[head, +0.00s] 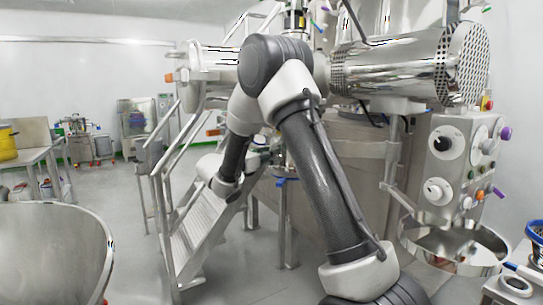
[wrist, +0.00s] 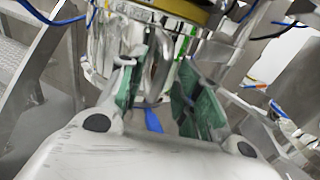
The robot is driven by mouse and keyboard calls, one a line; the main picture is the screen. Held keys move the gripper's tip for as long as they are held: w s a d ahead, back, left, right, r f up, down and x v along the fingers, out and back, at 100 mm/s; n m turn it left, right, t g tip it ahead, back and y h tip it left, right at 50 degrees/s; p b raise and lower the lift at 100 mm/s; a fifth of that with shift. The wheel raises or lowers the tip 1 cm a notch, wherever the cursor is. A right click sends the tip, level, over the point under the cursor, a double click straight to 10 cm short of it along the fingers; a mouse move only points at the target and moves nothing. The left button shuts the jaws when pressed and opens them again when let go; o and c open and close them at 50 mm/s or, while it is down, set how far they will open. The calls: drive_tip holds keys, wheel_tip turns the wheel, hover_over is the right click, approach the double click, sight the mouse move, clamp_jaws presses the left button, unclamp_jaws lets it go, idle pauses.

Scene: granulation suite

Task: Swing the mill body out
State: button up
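In the wrist view, a shiny steel cylindrical body (wrist: 112,42), which appears to be the mill body, hangs at the top with a dark yellow band above it. A curved metal handle (wrist: 154,68) stands out from it. My gripper (wrist: 155,98) is open, with its green-padded fingers apart on either side of the handle's lower part. I cannot tell whether either pad touches it. A blue piece shows between the fingers, beyond them. In the head view my arm hides most of the mill area, and the fingers cannot be made out.
In the head view, metal steps with rails (head: 192,235) stand left of my arm. A control panel (head: 462,165) with knobs and a steel bowl (head: 455,248) are at the right. A large steel vessel (head: 50,250) fills the lower left. Open floor lies between vessel and steps.

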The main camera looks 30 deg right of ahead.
drive_tip(key=shift+x, duration=0.95)
clamp_jaws()
drive_tip(key=shift+s, duration=0.1)
